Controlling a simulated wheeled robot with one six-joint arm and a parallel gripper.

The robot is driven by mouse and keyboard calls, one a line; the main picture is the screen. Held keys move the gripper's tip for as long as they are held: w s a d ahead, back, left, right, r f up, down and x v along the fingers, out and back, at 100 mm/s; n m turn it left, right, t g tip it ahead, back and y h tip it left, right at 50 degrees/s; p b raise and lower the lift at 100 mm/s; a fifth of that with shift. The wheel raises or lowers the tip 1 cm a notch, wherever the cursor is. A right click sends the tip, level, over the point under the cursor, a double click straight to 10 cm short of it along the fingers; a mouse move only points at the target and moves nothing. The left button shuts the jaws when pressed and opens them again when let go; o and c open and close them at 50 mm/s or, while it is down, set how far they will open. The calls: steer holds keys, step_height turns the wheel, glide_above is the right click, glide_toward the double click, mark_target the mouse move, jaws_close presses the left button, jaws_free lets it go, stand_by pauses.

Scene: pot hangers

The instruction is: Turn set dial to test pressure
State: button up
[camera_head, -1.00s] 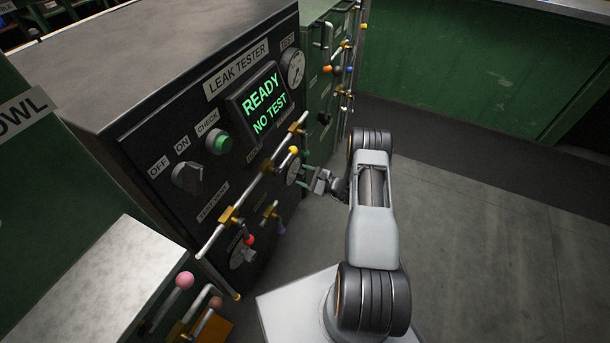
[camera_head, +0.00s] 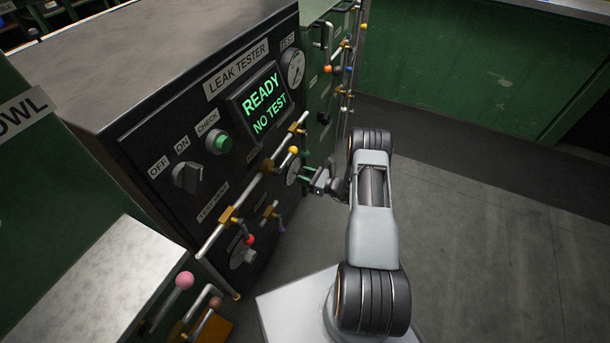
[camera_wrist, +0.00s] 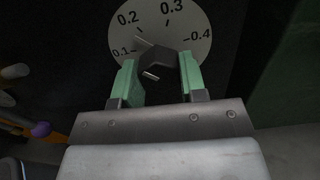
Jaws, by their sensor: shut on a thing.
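The set dial is a dark knob (camera_wrist: 158,58) on a pale round scale (camera_wrist: 190,22) marked 0.1 to 0.4. In the wrist view a light pointer on the knob lies toward the upper left, between 0.1 and 0.2. My gripper (camera_wrist: 158,72), with green fingers, is shut on the knob, one finger on each side. In the head view my gripper (camera_head: 307,177) reaches the scale (camera_head: 292,172) at the panel's lower right; the knob is hidden there. The leak tester's screen (camera_head: 263,103) reads READY, NO TEST.
A pipe (camera_head: 215,236) with brass fittings and coloured-ball levers runs across the panel, close left of my gripper. A rotary switch (camera_head: 187,177), a green button (camera_head: 219,142) and a gauge (camera_head: 293,69) are above. The floor (camera_head: 480,230) at the right is clear.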

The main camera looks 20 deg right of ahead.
steer(key=m, duration=1.2)
steer(key=o, duration=1.1)
steer(key=shift+o, duration=0.2)
steer(key=shift+c, duration=0.3)
steer(key=c, duration=1.1)
steer(key=o, duration=1.2)
steer(key=shift+c, duration=0.2)
